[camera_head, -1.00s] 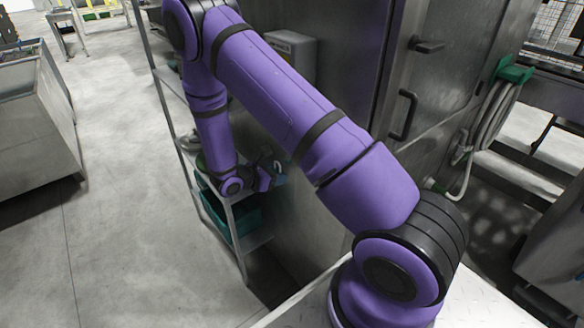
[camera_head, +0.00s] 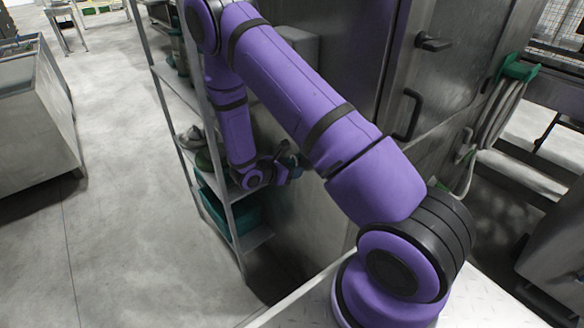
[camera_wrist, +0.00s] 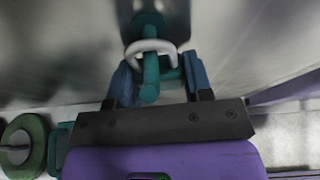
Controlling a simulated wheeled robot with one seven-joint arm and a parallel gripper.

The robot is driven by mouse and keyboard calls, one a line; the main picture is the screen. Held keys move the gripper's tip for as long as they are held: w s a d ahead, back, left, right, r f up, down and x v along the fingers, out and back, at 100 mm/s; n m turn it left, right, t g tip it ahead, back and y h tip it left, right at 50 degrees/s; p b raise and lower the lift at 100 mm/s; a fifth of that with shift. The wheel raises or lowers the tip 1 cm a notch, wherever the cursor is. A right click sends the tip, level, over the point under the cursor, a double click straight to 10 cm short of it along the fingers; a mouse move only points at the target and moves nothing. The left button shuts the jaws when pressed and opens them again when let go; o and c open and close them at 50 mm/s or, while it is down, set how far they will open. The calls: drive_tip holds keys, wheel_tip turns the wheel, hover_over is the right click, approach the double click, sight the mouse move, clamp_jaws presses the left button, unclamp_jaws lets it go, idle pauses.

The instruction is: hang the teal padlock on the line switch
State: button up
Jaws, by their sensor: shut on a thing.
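In the wrist view the teal padlock (camera_wrist: 151,72) sits between the blue fingertips of my gripper (camera_wrist: 160,80), which is shut on it. Its pale shackle (camera_wrist: 150,46) shows as a loop on the far side, pointing away from my wrist. A dark teal shape beyond the shackle may be a reflection or another part; I cannot tell. In the head view my gripper (camera_head: 290,165) is beside the metal machine wall, and the padlock is too small to make out. A grey wall box (camera_head: 298,42), possibly the line switch, is partly hidden behind my arm.
A shelf rack (camera_head: 220,178) with a teal crate (camera_head: 248,214) stands at the left of the machine wall (camera_head: 318,215). A green round thing (camera_wrist: 22,146) shows at the wrist view's lower left. A door handle (camera_head: 408,114) is right of my arm. Open floor lies left.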

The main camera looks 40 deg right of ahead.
drive_tip(key=o, duration=1)
drive_tip(key=shift+c, duration=0.2)
drive_tip(key=v, duration=1)
drive_tip(key=shift+a, duration=0.4)
drive_tip(key=shift+w+r, duration=0.1)
drive_tip(key=shift+w, duration=0.05)
